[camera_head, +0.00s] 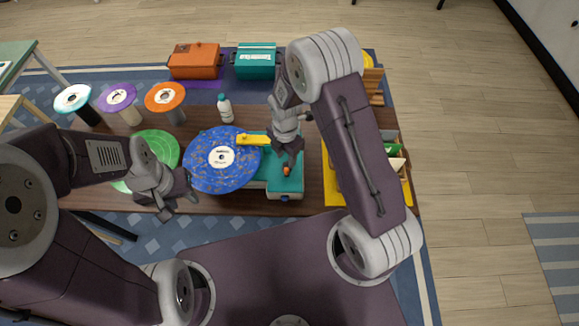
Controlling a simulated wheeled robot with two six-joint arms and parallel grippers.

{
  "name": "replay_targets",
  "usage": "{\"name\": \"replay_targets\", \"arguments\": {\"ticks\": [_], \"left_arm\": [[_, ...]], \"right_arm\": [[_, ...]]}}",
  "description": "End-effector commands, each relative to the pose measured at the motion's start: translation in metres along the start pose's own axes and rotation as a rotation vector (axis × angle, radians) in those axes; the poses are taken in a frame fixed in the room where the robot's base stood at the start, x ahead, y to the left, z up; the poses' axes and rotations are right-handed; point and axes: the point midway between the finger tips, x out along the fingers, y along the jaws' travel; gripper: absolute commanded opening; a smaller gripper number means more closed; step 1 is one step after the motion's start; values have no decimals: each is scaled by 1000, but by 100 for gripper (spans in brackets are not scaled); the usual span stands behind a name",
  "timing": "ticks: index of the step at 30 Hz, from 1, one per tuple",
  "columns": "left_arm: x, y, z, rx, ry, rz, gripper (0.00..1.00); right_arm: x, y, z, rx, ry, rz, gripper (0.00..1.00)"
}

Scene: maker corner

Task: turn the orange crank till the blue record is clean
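The blue record (202,174) lies flat on a teal machine (256,184); tan-brown specks are spread over its blue surface, around a white label. A yellow arm (252,139) reaches over the record's upper right edge. The orange crank knob (287,171) shows at the right of the machine. My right gripper (287,161) points down right at the knob; its fingers partly hide the crank, and I cannot tell whether they grip it. My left gripper (180,208) is open and empty, left of and below the record, apart from it.
A green record (160,142) lies left of the blue one. A white bottle (225,108), orange box (195,61) and teal box (256,62) stand at the back. A yellow tray (333,190) is at right.

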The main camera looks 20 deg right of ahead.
Motion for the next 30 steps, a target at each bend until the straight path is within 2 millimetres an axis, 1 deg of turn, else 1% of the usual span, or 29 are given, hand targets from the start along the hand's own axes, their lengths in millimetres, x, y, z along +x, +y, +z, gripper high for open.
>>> {"name": "replay_targets", "arguments": {"ticks": [2, 4, 9, 12, 15, 19, 25, 26, 27, 29, 30], "left_arm": [[-2, 0, 0, 0, 0, 0, 39], [-5, 0, 0, 0, 0, 0, 39], [-14, 0, -1, 0, 0, 0, 39], [-17, 0, -2, 0, 0, 0, 39], [-19, 0, -2, 0, 0, 0, 39], [-20, 0, -2, 0, 0, 0, 39], [-19, 0, -2, 0, 0, 0, 39], [-19, 0, -2, 0, 0, 0, 39], [-19, 0, -2, 0, 0, 0, 39], [-19, 0, -2, 0, 0, 0, 39], [-19, 0, -2, 0, 0, 0, 39]], "right_arm": [[6, -1, 0, 2, 1, -2, 39], [16, -1, 0, 3, 2, -4, 39], [53, -2, 0, 4, 2, -6, 39], [71, -2, 0, 4, 1, -4, 39], [83, -1, 1, 4, 1, -2, 39], [90, 0, 1, 4, 0, 1, 39], [91, 0, 1, 5, 0, 1, 39], [91, 0, 1, 4, 0, 1, 31], [91, 0, 1, 5, 0, 1, 19], [91, 0, 1, 5, 0, 1, 3], [90, 0, 1, 5, 0, 0, 0]]}}
